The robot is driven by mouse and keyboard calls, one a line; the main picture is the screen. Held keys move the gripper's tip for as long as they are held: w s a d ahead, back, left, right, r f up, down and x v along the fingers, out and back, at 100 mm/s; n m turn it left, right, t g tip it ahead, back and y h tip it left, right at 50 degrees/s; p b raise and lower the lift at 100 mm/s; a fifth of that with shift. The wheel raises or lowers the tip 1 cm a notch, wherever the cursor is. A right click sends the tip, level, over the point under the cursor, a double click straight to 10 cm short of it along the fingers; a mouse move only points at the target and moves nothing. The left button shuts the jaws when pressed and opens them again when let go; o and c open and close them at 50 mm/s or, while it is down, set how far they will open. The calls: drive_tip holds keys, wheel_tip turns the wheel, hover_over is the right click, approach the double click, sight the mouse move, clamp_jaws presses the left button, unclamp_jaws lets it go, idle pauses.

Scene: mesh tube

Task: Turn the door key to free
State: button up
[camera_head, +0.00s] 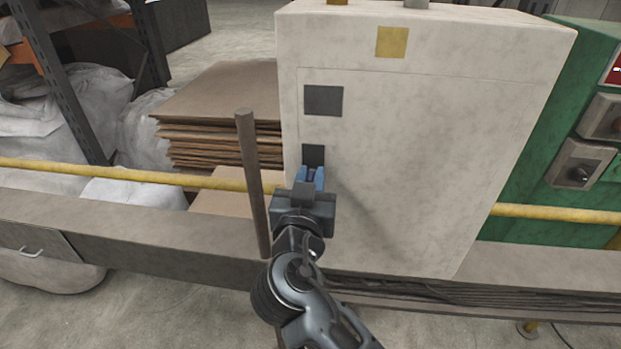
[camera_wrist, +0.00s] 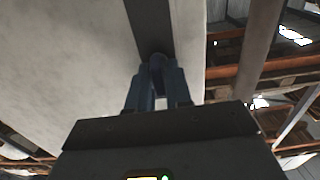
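The pale cabinet door (camera_head: 420,150) fills the middle of the head view. A dark plate (camera_head: 313,153) is on its left side, partly behind my gripper (camera_head: 311,178). My gripper's blue fingers point at this plate. In the wrist view, my gripper (camera_wrist: 158,72) has its fingertips close together at a dark strip (camera_wrist: 148,22) on the pale surface. A small rounded dark piece, seemingly the door key (camera_wrist: 158,58), shows between the tips. Most of the key is hidden, and its turn angle cannot be read.
A second dark square plate (camera_head: 323,100) and a yellow label (camera_head: 391,42) are higher on the cabinet. A brown upright bar (camera_head: 252,185) stands just left of my gripper. A yellow rail (camera_head: 130,175) runs across. Stacked cardboard (camera_head: 215,115) is behind left; a green machine (camera_head: 555,165) is right.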

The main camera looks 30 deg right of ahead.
clamp_jaws()
